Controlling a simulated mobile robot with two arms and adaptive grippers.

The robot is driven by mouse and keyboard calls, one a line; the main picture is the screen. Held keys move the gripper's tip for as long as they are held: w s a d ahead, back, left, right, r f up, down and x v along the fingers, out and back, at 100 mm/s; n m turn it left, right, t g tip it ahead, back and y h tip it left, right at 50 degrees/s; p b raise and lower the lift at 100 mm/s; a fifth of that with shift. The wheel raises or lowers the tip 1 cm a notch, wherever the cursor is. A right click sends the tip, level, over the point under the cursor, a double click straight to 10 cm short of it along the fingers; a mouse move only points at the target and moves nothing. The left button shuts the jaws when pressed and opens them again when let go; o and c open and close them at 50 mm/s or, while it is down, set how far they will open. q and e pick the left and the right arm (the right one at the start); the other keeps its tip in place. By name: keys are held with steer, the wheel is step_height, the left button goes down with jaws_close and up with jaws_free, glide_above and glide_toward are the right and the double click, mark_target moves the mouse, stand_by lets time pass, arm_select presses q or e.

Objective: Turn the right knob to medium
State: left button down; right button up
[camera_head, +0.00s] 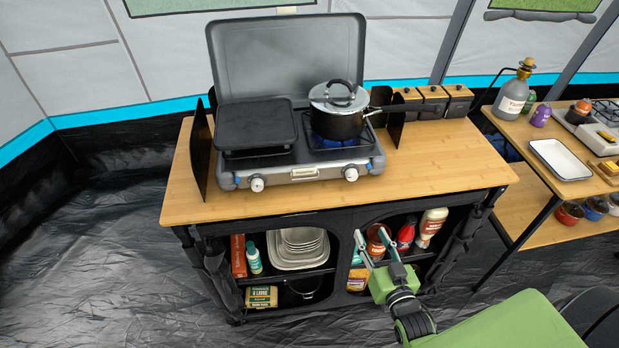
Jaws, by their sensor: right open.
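The right knob (351,173) is a small white dial on the front of the grey camping stove (302,174), below the right burner. The left knob (257,184) is a similar white dial. A black pot with a lid (338,112) stands on the right burner, where a blue flame shows. My right gripper (374,240) is open and empty, with its two thin fingers pointing up. In the picture it is below the right knob, in front of the cabinet's shelves, apart from the knob. The exact setting of the knob is too small to read. My left gripper is not in view.
The wooden countertop (440,168) is bare to the right of the stove. A black griddle (256,124) covers the left burner. Several spice boxes (432,101) stand behind right. Shelves below hold bowls (300,245) and bottles. A side table with a tray (560,160) is at right.

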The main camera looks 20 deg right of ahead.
steer(key=t, duration=0.2)
glide_toward(353, 178)
steer(key=s+a, duration=0.1)
steer(key=s, duration=0.3)
steer(key=w, duration=0.4)
steer(key=w+d+p, duration=0.1)
steer(key=w, duration=0.3)
steer(key=w+d+p, duration=0.1)
steer(key=w, duration=0.4)
steer(key=shift+d+r, duration=0.15)
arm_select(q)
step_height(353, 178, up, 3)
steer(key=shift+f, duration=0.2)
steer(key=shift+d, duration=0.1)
arm_select(e)
steer(key=c, duration=1.1)
